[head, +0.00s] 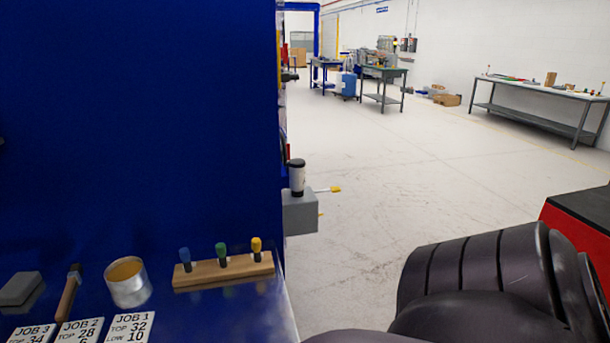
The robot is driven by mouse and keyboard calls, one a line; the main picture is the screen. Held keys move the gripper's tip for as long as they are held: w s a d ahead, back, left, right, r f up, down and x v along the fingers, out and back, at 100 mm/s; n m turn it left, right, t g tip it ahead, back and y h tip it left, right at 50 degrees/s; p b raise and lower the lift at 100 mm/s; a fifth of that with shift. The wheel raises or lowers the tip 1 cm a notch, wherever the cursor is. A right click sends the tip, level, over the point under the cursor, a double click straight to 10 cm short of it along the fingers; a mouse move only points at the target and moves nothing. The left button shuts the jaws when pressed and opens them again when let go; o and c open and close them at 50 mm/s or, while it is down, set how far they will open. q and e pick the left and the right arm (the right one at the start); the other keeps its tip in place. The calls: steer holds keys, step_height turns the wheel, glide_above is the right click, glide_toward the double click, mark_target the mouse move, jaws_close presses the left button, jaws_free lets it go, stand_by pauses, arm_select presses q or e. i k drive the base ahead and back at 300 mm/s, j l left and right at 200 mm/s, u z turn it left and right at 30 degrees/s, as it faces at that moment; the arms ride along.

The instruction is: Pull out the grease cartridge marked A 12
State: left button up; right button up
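No cartridge with a readable A 12 mark shows in the head view. A small upright cylinder (297,177), dark with a white band and a dark top, stands on a grey box (300,212) at the right edge of the blue panel. I cannot tell what it is, and I read no mark on it. Neither of my grippers is in view. A dark rounded arm part, which looks like mine, fills the lower right.
A blue bench (220,310) holds a wooden rack (223,270) with three coloured-handled tools, an open tin (128,285), a brush (68,295) and job cards (130,327). A tall blue panel (140,120) rises behind. Open floor (400,180) lies right, with worktables (540,93) beyond.

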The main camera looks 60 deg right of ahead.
mark_target(296, 166)
steer(key=k+l, duration=0.15)
steer(key=l, duration=0.2)
steer(key=k+l, duration=0.15)
steer(key=l, duration=0.15)
steer(key=k+l, duration=0.15)
steer(key=l, duration=0.2)
steer(key=k+l, duration=0.15)
steer(key=l, duration=0.2)
